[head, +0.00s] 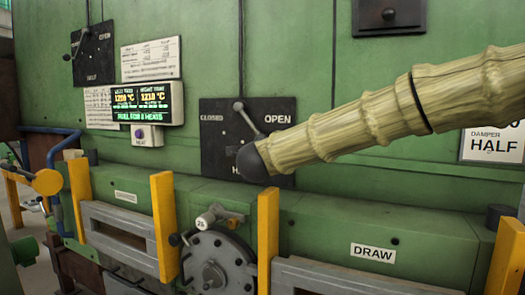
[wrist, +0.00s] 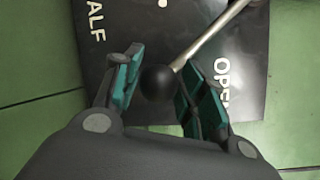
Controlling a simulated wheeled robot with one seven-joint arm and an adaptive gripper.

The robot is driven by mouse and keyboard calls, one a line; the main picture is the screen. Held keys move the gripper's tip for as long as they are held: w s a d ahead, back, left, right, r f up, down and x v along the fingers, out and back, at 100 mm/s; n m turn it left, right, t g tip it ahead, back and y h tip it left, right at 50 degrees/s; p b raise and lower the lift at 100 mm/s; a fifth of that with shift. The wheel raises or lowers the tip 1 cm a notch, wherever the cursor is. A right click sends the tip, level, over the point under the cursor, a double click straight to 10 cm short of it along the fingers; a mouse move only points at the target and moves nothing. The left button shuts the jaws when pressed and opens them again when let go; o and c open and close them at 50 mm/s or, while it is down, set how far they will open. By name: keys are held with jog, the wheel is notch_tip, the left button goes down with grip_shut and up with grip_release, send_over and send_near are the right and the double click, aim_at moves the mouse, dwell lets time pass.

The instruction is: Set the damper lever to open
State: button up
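The damper lever (head: 249,121) is a silver rod on a black plate (head: 215,130) marked CLOSED, OPEN and HALF. It slants down and right from its pivot, between the OPEN and HALF marks. Its black ball knob (wrist: 158,83) shows in the wrist view but is hidden behind my gripper in the head view. My gripper (head: 253,160) is at the lever's lower end. In the wrist view, my gripper (wrist: 157,92) is open, its teal-padded fingers on either side of the knob. A small gap shows at the left finger; contact at the right is unclear.
A sign (head: 494,145) reads DAMPER HALF. A second lever plate (head: 94,52) and a lit display (head: 147,103) are at left. Yellow posts (head: 268,235) and a round dial (head: 215,265) stand below the damper plate. My arm crosses the right side.

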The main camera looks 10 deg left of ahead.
jog(key=shift+o, duration=0.3)
jog(key=shift+s, duration=0.15)
jog(key=s+d, duration=0.2)
jog(key=s, duration=0.9)
jog(key=shift+s+r, duration=0.25)
jog(key=shift+r, duration=0.1)
jog(key=shift+f, duration=0.15)
